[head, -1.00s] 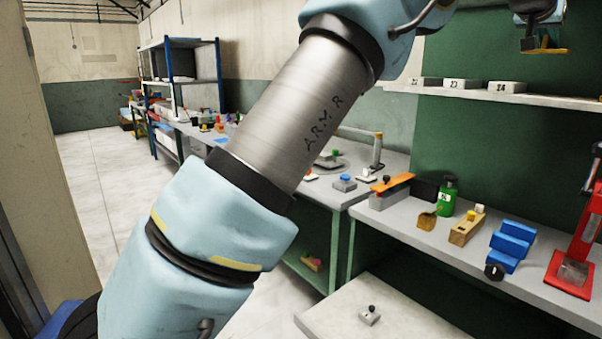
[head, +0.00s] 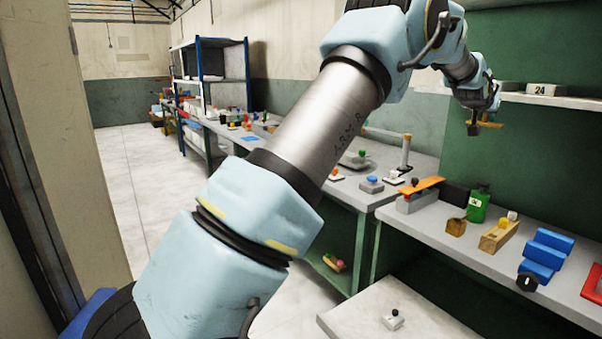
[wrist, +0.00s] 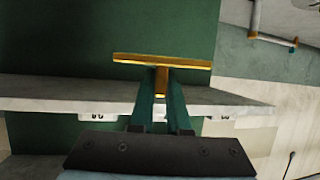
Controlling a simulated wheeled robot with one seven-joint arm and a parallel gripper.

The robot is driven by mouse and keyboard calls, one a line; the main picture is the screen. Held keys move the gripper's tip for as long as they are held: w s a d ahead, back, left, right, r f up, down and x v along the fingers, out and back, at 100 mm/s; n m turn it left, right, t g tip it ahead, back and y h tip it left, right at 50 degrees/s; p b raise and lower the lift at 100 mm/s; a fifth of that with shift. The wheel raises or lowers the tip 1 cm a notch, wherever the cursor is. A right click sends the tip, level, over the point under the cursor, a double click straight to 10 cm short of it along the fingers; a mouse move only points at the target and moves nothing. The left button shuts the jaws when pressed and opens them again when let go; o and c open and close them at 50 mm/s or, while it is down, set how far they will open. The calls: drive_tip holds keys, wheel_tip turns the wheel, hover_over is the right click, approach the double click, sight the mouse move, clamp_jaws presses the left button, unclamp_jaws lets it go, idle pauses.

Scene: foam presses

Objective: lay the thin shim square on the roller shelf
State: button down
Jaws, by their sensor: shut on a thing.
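My gripper (head: 475,127) is shut on a thin yellow-orange plate with a short stem, which I take for the shim (head: 488,124). It hangs in the air by the left end of a pale wall shelf (head: 560,102), which I take for the roller shelf. In the wrist view, the fingers (wrist: 161,100) grip the stem and the shim (wrist: 190,64) lies across beyond their tips. The shelf (wrist: 40,92) runs behind them there, and that view seems upside down. Whether the shim touches the shelf cannot be told.
A block marked 24 (head: 540,89) stands on the shelf, with another partly behind my wrist. The bench below holds a green bottle (head: 478,203), a blue stepped block (head: 545,255), a wooden block (head: 498,234) and an orange strip (head: 422,187) on a grey block.

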drive_tip(key=w+a+f+n+t+y, duration=0.1)
drive_tip(key=w+a+f+n, duration=0.1)
drive_tip(key=w+a+f, duration=0.65)
drive_tip(key=w+a+f+n+t+y, duration=0.1)
drive_tip(key=a+f+n+y, duration=0.1)
drive_tip(key=a+f, duration=1)
drive_tip(key=w+a+f+n+t+y, duration=0.1)
drive_tip(key=a+f+y, duration=0.1)
drive_tip(key=a+f, duration=1.05)
drive_tip(key=s+a+f+n+t+y, duration=0.1)
drive_tip(key=s+a+f+n+y, duration=0.2)
drive_tip(key=a, duration=0.8)
drive_tip(key=s+a+f, duration=0.3)
drive_tip(key=s+a, duration=0.3)
drive_tip(key=a, duration=0.5)
drive_tip(key=s+a+r+n+y, duration=0.1)
drive_tip(key=s+a+y, duration=0.1)
drive_tip(key=s+a, duration=0.7)
drive_tip(key=s, duration=0.4)
drive_tip(key=shift+n+t, duration=0.3)
